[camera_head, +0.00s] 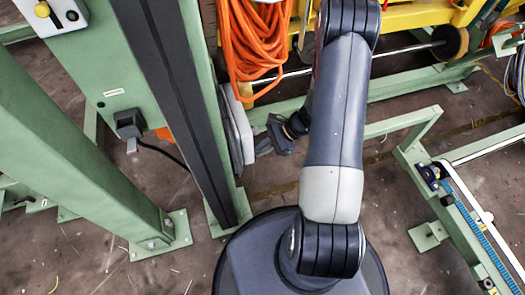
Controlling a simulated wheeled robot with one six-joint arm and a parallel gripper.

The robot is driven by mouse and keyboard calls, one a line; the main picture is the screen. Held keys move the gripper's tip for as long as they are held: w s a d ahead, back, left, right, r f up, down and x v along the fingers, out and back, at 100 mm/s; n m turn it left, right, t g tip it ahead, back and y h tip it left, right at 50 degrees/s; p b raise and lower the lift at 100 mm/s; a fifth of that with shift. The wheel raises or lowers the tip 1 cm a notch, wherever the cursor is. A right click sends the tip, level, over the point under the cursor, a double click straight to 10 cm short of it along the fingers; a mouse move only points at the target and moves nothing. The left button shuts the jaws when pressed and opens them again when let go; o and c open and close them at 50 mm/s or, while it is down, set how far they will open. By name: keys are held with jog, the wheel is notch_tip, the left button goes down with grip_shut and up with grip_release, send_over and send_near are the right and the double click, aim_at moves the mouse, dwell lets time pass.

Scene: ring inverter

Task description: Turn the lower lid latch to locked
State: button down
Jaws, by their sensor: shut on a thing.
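A light grey box with its lid (241,128) is fixed to the side of the green post and shows nearly edge-on. My gripper (267,145) reaches in from the right to the lower part of the lid's face. Its jaws are shut on the lower lid latch, which is small and mostly hidden between the fingers. The latch's angle cannot be told from this view. An upper latch cannot be made out.
An orange cable coil (255,45) hangs just above the box. A green post with a black strip (180,100) stands left of it. A green frame with a blue scale (480,235) is at the right. Bare floor (390,235) shows between.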

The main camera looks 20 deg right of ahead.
jog(key=n+t+y+b, duration=0.1)
jog(key=n+t+b, duration=0.1)
jog(key=t+b, duration=0.1)
jog(key=s+f+n+t+y+b, duration=0.1)
jog(key=n+t+b, duration=0.2)
jog(key=b, duration=0.3)
jog(key=n+t+y+b, duration=0.1)
jog(key=n+t+b, duration=0.2)
jog(key=t+b, duration=0.1)
jog(key=shift+s+f+t+y+b, duration=0.25)
jog(key=shift+f+t+y+b, duration=0.1)
jog(key=shift+t, duration=0.25)
dwell(0.3)
jog(key=c, duration=1.5)
grip_release()
jog(key=shift+c, duration=0.2)
